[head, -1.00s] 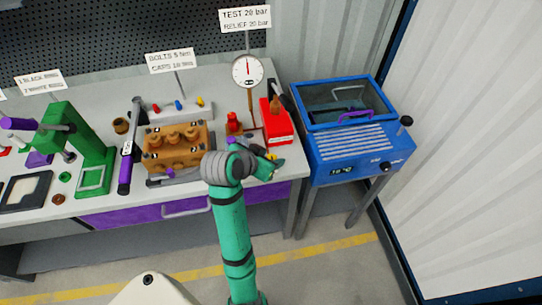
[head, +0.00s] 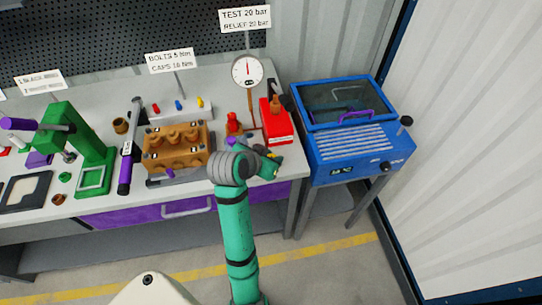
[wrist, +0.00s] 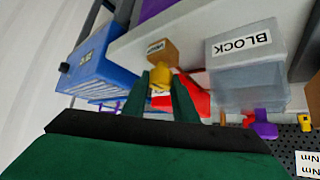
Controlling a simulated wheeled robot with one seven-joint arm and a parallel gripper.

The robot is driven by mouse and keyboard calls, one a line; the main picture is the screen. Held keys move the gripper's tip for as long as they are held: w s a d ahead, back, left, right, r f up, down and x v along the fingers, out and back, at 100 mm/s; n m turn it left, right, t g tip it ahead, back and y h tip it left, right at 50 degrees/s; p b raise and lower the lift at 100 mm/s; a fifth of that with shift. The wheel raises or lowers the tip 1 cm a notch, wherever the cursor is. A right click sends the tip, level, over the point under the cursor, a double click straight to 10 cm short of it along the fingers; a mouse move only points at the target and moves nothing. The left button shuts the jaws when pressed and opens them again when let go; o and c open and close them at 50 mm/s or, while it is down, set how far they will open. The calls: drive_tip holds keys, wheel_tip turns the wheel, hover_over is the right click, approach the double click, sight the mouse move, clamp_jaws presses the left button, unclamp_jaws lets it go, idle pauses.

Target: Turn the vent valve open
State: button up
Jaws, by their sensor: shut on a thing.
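A yellow vent valve handle (wrist: 160,77) sits at the front of a small orange-brown block (wrist: 160,52) with a white label in the wrist view. The label is too small to read surely. My gripper (wrist: 161,81) has its two green fingers on either side of the handle, shut on it. In the head view my gripper (head: 268,165) is at the front edge of the bench, below the red box, and mostly hides the valve. The handle's exact angle is hard to tell.
A red box (head: 277,128) and a gauge (head: 247,72) on a stand are just behind my gripper. A blue machine (head: 352,140) stands close on the right. An orange pump block (head: 176,150) is to the left. A clear box marked BLOCK (wrist: 243,75) is beside the valve.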

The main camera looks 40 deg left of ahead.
drive_tip(key=n+g+y, duration=0.1)
drive_tip(key=n+y, duration=0.2)
drive_tip(key=n, duration=0.1)
drive_tip(key=shift+d, duration=0.1)
drive_tip(key=n+g+y, duration=0.1)
drive_tip(key=n, duration=0.1)
drive_tip(key=n+g+y, duration=0.1)
drive_tip(key=n, duration=0.1)
drive_tip(key=shift+w+n+y, duration=0.1)
drive_tip(key=shift+n+y, duration=0.3)
drive_tip(key=n+g+y, duration=0.1)
drive_tip(key=n+g, duration=0.2)
drive_tip(key=n, duration=0.1)
drive_tip(key=shift+y, duration=0.4)
drive_tip(key=n+g, duration=0.3)
drive_tip(key=n, duration=0.1)
drive_tip(key=shift+n, duration=0.3)
drive_tip(key=shift+g, duration=0.4)
drive_tip(key=o, duration=1)
drive_tip(key=shift+o, duration=0.2)
